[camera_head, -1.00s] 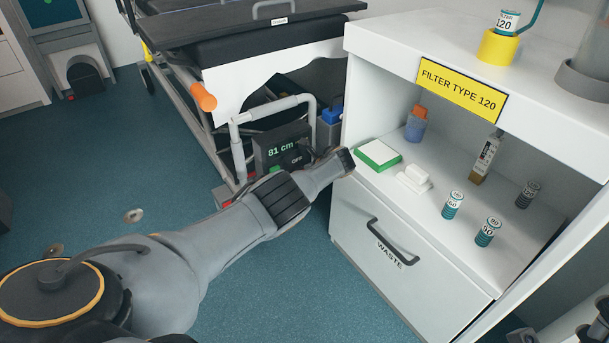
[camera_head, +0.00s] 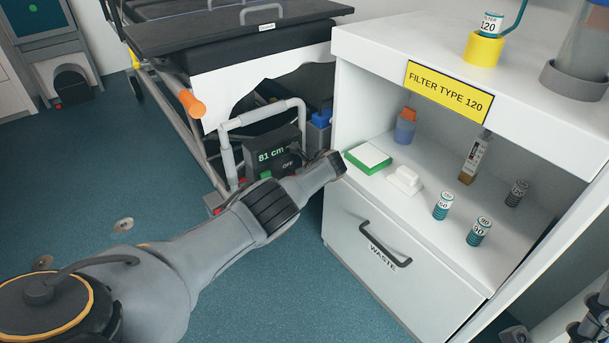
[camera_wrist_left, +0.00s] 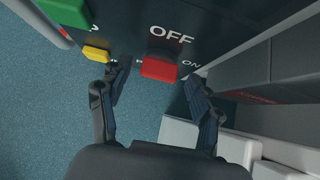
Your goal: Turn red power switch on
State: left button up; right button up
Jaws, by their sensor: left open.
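The red power switch (camera_wrist_left: 160,68) sits on a dark panel (camera_wrist_left: 130,25), below the word OFF and left of the word ON. My left gripper (camera_wrist_left: 154,76) is open, with one finger to each side of the red switch and nothing held. Whether a finger touches the switch cannot be told. In the head view the dark control box (camera_head: 270,144) shows "81 cm" and OFF; my left arm reaches across in front of it and hides its lower part, so the red switch does not show there. My right gripper is not in view.
A yellow button (camera_wrist_left: 96,53) and a green button (camera_wrist_left: 66,10) lie left of the switch. A grey tube frame (camera_head: 225,150) surrounds the box. The white cabinet with its waste drawer (camera_head: 375,270) stands close on the right. Open blue floor (camera_head: 60,180) lies left.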

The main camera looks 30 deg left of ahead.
pick_arm(q)
jog(key=v, duration=1.1)
jog(key=shift+d+r, duration=0.3)
jog(key=shift+s, duration=0.15)
